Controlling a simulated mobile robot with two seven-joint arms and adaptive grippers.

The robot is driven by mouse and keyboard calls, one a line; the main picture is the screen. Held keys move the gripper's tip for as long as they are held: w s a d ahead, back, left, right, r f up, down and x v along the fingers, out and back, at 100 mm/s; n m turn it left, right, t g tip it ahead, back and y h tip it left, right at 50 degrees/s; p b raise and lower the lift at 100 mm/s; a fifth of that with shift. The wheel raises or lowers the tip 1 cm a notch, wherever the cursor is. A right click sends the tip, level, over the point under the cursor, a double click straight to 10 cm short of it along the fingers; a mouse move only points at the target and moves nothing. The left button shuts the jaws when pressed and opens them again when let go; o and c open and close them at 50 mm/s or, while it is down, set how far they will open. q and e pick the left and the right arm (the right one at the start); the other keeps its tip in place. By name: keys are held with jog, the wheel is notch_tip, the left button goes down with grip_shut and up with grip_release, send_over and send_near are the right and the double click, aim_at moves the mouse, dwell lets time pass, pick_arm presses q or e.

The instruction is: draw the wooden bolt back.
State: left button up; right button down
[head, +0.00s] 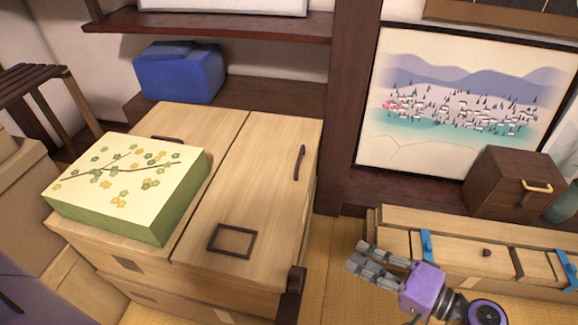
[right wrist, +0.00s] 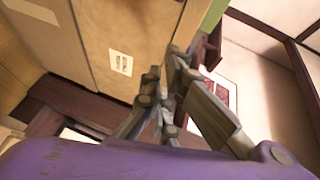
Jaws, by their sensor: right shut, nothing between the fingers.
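A low pale wooden chest (head: 400,216) stands at the right in the head view. Its front has blue bands (head: 427,247) and a small dark knob (head: 487,252). A dark wooden upright piece (head: 292,292) is at the near right corner of the larger pale cabinet (head: 270,135). I cannot tell for sure which part is the bolt. My right gripper (head: 356,257) is shut and empty, in front of the low chest's left end and apart from the knob. Its fingers also show in the right wrist view (right wrist: 165,85). My left gripper is out of view.
A green box with a flowered lid (head: 130,175) and a dark square frame (head: 232,240) lie on the cabinet. A dark box (head: 515,185) stands behind the low chest. A blue bundle (head: 180,75) sits on a shelf. Tatami (head: 338,270) lies open between cabinet and chest.

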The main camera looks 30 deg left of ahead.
aim_at(296, 278)
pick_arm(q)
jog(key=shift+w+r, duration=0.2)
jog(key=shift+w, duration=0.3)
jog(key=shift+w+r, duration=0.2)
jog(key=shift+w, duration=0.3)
pick_arm(e)
jog(key=s+r, duration=0.1)
jog(key=r+g+y, duration=0.1)
jog(key=s+r+g+y, duration=0.1)
jog(key=r, duration=0.1)
jog(key=shift+s+d, duration=0.2)
jog(key=shift+s, duration=0.15)
jog(key=a, duration=1)
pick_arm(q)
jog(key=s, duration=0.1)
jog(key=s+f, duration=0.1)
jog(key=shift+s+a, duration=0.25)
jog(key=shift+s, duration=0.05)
pick_arm(e)
jog(key=s, duration=0.1)
jog(key=s+d, duration=0.1)
jog(key=s, duration=0.1)
